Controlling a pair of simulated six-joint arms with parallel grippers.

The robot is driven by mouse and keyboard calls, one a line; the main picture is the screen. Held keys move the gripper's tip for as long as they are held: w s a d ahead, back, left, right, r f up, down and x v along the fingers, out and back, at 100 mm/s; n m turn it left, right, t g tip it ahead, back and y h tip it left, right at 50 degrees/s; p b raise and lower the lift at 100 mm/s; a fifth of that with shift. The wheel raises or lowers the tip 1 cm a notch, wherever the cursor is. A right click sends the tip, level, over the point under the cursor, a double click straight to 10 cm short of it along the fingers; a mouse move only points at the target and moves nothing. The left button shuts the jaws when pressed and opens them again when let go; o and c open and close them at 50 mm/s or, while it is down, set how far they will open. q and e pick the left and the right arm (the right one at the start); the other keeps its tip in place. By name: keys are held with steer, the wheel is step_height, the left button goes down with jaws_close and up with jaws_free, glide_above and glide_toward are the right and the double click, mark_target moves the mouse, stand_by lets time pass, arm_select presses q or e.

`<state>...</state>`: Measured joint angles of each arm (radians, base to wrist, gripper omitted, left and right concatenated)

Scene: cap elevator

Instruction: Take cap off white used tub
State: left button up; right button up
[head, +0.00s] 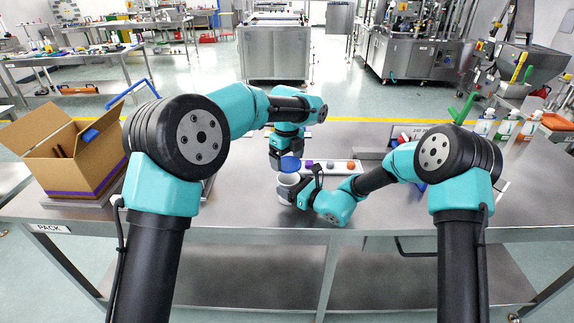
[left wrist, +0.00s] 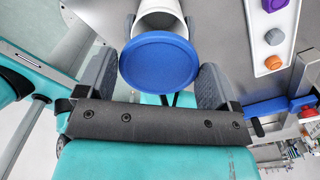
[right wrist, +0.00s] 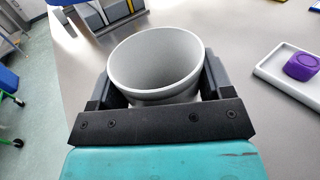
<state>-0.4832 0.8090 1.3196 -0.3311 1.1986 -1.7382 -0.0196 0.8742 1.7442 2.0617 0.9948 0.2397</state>
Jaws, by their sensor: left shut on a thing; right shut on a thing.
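The white tub (head: 289,181) is open at the top, and its rim and inside show in the right wrist view (right wrist: 156,65). My right gripper (head: 299,190) is shut on the tub, with a finger on either side of its wall in the right wrist view (right wrist: 158,88). The blue cap (head: 290,164) is above the tub, off its rim. My left gripper (head: 287,158) is shut on the cap, which lies between its fingers in the left wrist view (left wrist: 158,62). Part of the tub (left wrist: 160,17) shows behind the cap there.
A white tray (head: 320,171) with purple, grey and orange caps lies just right of the tub. An open cardboard box (head: 95,170) stands at the left. Bottles (head: 506,124) stand at the far right. The steel table (head: 385,213) is bare at the front.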

steer(key=o, duration=1.3)
steer(key=shift+d, duration=0.1)
steer(key=v, duration=1.1)
steer(key=shift+s+d, duration=0.3)
